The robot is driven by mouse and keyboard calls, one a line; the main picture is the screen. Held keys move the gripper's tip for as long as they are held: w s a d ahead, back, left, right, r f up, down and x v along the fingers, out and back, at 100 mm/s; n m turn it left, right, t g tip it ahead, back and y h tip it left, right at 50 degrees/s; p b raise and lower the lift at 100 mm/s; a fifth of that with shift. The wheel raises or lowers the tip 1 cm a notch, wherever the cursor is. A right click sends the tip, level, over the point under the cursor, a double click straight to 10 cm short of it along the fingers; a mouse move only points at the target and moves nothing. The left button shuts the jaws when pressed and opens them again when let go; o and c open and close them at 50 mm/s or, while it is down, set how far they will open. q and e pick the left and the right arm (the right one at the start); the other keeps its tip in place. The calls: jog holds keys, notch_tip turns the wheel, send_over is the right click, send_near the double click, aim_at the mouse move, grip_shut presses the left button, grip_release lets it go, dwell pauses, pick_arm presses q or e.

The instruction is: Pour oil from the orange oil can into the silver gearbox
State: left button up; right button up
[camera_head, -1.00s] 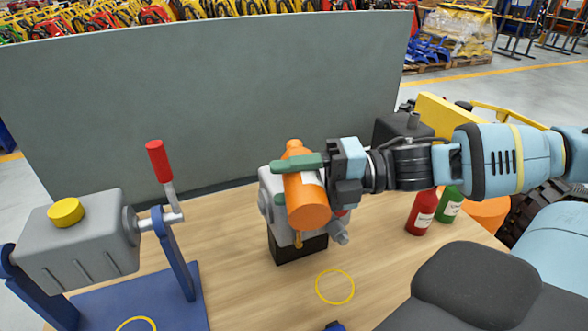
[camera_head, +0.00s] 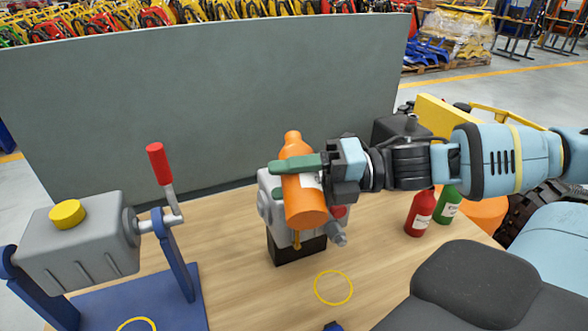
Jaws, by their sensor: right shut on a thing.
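My right gripper (camera_head: 314,164) is shut on the orange oil can (camera_head: 305,203), with a green finger across its upper body. The can is held in front of the silver gearbox (camera_head: 272,212) and hides much of it. The can's neck points up and slightly away, so it is close to upright. The gearbox has a black base (camera_head: 289,250) on the wooden table. A red part shows at its right side. Its top opening is hidden or not clear. My left gripper is not in view.
A grey crank box (camera_head: 75,247) with a yellow cap and red handle stands on a blue frame at left. Red (camera_head: 421,213) and green (camera_head: 447,205) bottles stand at right. A yellow ring (camera_head: 333,287) marks bare table in front. A grey panel (camera_head: 200,100) stands behind.

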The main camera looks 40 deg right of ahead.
jog(key=shift+w+f+n, duration=0.1)
jog(key=shift+f+n, duration=0.05)
jog(key=shift+n, duration=0.45)
jog(key=shift+d, duration=0.1)
